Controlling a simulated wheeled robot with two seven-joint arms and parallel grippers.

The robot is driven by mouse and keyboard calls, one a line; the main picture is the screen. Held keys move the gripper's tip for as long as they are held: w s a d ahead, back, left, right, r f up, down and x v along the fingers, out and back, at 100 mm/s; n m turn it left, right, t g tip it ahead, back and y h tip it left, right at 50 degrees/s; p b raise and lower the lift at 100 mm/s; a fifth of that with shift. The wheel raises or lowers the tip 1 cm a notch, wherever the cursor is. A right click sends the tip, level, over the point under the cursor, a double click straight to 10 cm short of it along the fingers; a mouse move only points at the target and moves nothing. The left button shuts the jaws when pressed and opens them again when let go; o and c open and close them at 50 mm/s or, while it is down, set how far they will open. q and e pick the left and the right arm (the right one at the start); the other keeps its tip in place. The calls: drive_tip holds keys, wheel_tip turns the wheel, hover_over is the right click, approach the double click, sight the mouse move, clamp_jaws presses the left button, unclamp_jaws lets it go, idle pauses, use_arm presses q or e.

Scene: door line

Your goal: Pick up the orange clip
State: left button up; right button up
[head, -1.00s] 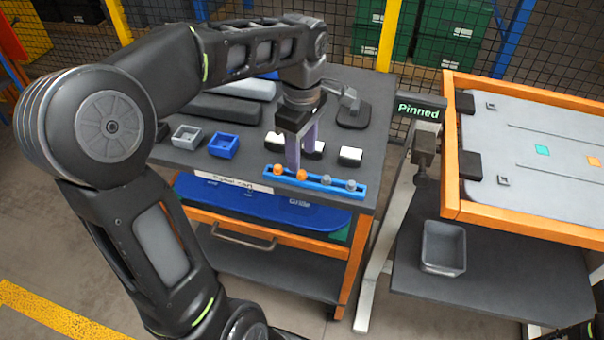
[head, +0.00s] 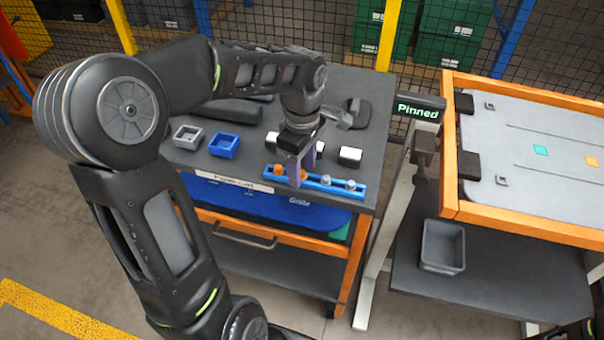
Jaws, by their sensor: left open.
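Two orange clips stand in the blue rail at the front of the dark cart top. The left orange clip (head: 278,169) is in clear view; the other orange clip (head: 304,174) is partly hidden by my gripper. My left gripper (head: 303,172) points down over the left half of the blue rail (head: 338,188). It is open, with its purple-grey fingers apart near the second orange clip. I cannot tell whether they touch it. Two grey clips stand further right in the rail, one of them here (head: 351,185). My right gripper is not in view.
A grey bin (head: 186,137) and a blue bin (head: 224,145) stand left on the cart. White-topped blocks, one here (head: 350,155), stand behind the rail. At right are an orange-framed panel (head: 540,150), a "Pinned" sign (head: 418,111) and a grey tray (head: 442,246).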

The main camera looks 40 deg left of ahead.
use_arm(q)
drive_tip(key=shift+c, duration=0.4)
clamp_jaws()
